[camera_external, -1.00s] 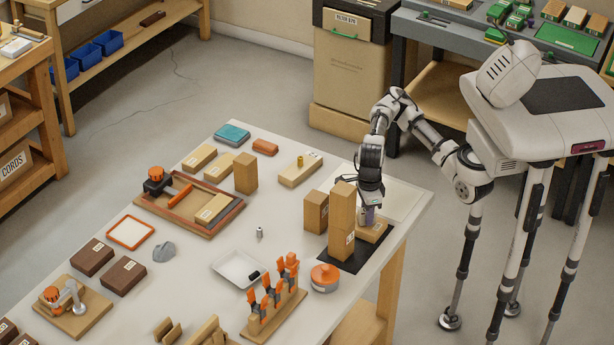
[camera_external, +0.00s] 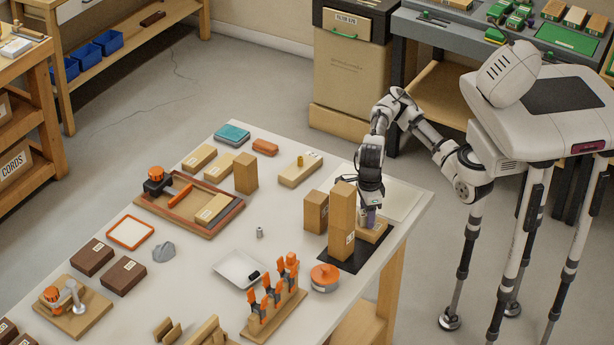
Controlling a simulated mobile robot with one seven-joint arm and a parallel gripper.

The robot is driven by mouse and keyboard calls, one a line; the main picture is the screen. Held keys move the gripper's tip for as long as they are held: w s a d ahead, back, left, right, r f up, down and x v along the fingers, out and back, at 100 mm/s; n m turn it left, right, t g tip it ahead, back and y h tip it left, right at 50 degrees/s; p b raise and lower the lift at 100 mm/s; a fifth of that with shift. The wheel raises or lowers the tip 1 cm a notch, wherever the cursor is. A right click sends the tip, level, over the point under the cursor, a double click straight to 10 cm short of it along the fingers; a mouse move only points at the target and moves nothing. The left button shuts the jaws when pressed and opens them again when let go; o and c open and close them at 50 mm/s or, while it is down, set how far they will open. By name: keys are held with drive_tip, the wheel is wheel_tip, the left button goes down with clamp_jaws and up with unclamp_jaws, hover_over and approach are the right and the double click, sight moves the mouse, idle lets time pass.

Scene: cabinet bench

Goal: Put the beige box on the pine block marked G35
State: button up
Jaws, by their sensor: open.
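My gripper (camera_external: 369,207) points down at the right end of the bench, just behind a tall upright wooden block (camera_external: 342,215). It is open. A small purple-grey thing (camera_external: 369,217) shows at its fingertips, above a low pine block (camera_external: 374,233) with a pale label. I cannot tell whether the fingers touch it. Another upright block (camera_external: 315,211) stands to the left. Labels are too small to read, so I cannot tell which block is G35. I cannot single out a beige box with certainty.
A pale sheet (camera_external: 402,200) lies right of my gripper. An orange round container (camera_external: 324,278) and a rack with orange-handled tools (camera_external: 275,311) stand in front. A pine block with a yellow peg (camera_external: 300,170) lies behind. A white tray (camera_external: 238,268) lies mid-bench.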

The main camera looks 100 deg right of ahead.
wheel_tip(320, 180, up, 12)
drive_tip(key=p, duration=0.1)
drive_tip(key=shift+p, duration=0.4)
drive_tip(key=shift+f, duration=0.1)
